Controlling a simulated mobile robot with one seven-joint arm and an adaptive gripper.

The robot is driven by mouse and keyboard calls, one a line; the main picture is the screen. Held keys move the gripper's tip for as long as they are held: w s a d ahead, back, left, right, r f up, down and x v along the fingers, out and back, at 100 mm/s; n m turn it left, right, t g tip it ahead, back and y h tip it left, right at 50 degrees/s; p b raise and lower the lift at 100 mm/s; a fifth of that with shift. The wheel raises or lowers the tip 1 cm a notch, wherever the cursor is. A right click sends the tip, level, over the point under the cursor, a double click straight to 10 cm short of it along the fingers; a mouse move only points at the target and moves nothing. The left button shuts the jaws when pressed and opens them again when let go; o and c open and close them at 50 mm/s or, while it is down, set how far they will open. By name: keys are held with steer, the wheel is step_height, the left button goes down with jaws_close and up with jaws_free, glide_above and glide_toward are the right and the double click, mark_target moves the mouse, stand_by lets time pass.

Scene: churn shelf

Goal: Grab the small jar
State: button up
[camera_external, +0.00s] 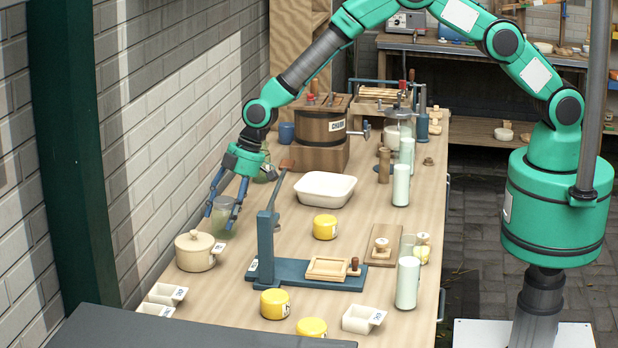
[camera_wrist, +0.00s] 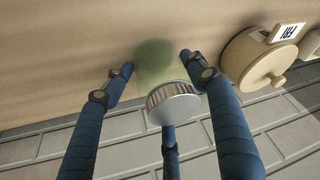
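The small jar (camera_external: 222,213) is a greenish glass jar with a silver lid. It stands on the left side of the wooden table, near the brick wall. My gripper (camera_external: 222,212) is lowered over it with its blue fingers spread on either side. In the wrist view, the jar (camera_wrist: 155,63) and its ribbed lid lie between the fingertips of my gripper (camera_wrist: 157,66). A gap shows between the left finger and the jar; whether the right finger touches it I cannot tell. The third finger is near the lid.
A cream lidded pot (camera_external: 197,251) stands close to the jar, and shows in the wrist view (camera_wrist: 255,60). A blue press (camera_external: 290,275), a white basin (camera_external: 325,190) and yellow tins (camera_external: 325,227) stand to the right. The brick wall (camera_external: 160,120) is close on the left.

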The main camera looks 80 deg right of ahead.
mark_target(224, 199)
stand_by(0.5)
steer(key=shift+r, duration=0.85)
step_height(224, 199, up, 2)
steer(key=shift+w+r, duration=0.1)
steer(key=s+d, duration=0.1)
steer(key=s, duration=0.4)
steer(key=s+d, duration=0.2)
steer(key=s, duration=0.3)
steer(key=s+d+r, duration=0.1)
steer(key=s, duration=0.4)
steer(key=shift+s+d+b, duration=0.25)
steer(key=shift+d+b, duration=0.05)
steer(key=shift+c, duration=0.3)
steer(key=shift+w+r, duration=0.1)
steer(key=shift+w, duration=0.05)
